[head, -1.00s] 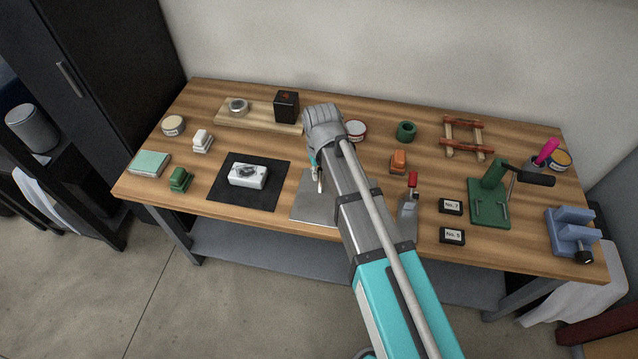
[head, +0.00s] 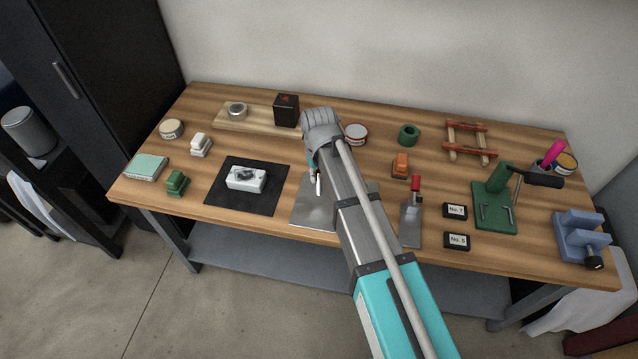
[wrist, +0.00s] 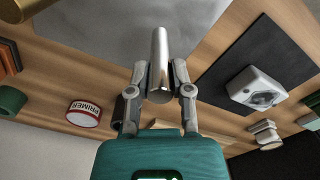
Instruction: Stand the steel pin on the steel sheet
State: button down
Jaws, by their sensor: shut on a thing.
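The steel pin (wrist: 158,58) is a shiny plain cylinder. In the wrist view it stands out lengthwise between the two fingers of my gripper (wrist: 160,78), which is shut on it. In the head view the pin (head: 318,186) shows as a small bright piece below my gripper (head: 314,172), over the steel sheet. The steel sheet (head: 308,212) is a flat grey plate at the table's front middle, partly hidden by my arm. It also shows in the wrist view (wrist: 100,30). I cannot tell whether the pin's lower end touches the sheet.
Left of the sheet lies a black mat (head: 230,199) with a white block (head: 246,179) on it. A primer tin (head: 356,134) and a wooden board (head: 258,117) with a dark box (head: 286,109) stand behind. A red-handled tool (head: 412,215) lies right of my arm.

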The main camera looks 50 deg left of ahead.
aim_at(319, 183)
jog(key=shift+f+b, duration=1.25)
jog(key=shift+f, duration=0.25)
jog(key=shift+f, duration=0.2)
jog(key=c, duration=0.5)
grip_release()
jog(key=shift+r, duration=0.1)
jog(key=shift+c, duration=0.2)
jog(key=shift+r, duration=0.2)
notch_tip(319, 183, up, 12)
jog(key=p, duration=1.2)
